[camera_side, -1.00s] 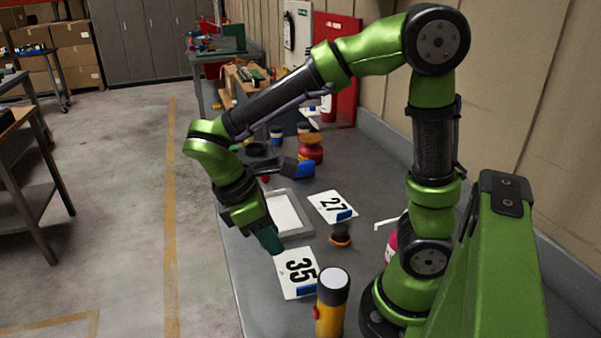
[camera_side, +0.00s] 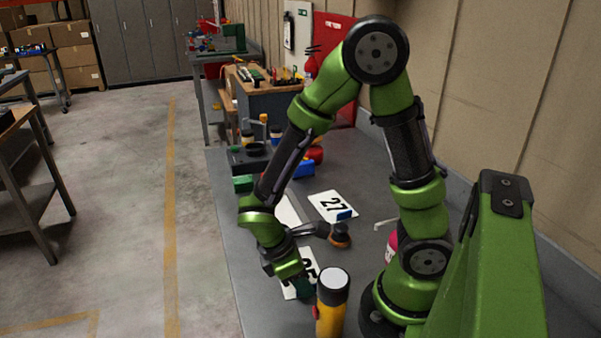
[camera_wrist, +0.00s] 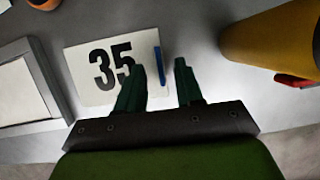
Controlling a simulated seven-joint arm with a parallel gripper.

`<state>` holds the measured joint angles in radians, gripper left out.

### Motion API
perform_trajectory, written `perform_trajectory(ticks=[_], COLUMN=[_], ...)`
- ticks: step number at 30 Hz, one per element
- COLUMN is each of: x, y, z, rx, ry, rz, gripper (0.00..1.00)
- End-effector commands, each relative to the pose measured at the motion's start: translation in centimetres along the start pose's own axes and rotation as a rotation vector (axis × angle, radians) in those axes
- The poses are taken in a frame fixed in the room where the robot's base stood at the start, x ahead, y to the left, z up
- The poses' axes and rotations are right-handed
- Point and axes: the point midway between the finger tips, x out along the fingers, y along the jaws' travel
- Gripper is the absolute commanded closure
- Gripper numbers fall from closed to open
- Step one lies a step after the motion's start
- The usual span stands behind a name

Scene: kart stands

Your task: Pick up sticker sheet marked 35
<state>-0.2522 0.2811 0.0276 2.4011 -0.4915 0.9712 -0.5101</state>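The sticker sheet marked 35 (camera_wrist: 88,72) is a white card with black digits and a blue strip (camera_wrist: 159,65) along one edge. It lies flat on the grey table. In the wrist view my gripper (camera_wrist: 160,75) is open, with its two dark green fingers apart. The left finger overlaps the card's lower right part, and the blue strip shows between the fingers. In the side view my gripper (camera_side: 298,290) hangs low over the card (camera_side: 309,262) and hides much of it. I cannot tell whether the fingers touch it.
A yellow flashlight (camera_side: 330,308) stands close to the right of my gripper. A white sheet marked 27 (camera_side: 331,206) lies farther back, near a round orange-and-black tool (camera_side: 340,237). A grey tray (camera_wrist: 40,70) lies left of the card in the wrist view.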

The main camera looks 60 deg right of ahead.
Motion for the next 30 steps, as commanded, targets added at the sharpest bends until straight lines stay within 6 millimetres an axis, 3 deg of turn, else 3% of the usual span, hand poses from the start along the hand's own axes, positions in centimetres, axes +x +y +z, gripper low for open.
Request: perform_trajectory(ticks=[4, 11, 19, 30], x=[1.54, 1.71, 1.68, 1.56], y=[-0.02, 0.00, -0.01, 0.01], z=[0.01, -0.01, -0.02, 0.00], rx=[0.000, 0.001, 0.000, 0.000], ry=[-0.002, 0.001, 0.001, 0.001], rz=[-0.001, 0.000, 0.001, 0.001], gripper=[0.64, 0.64, 1.00, 1.00])
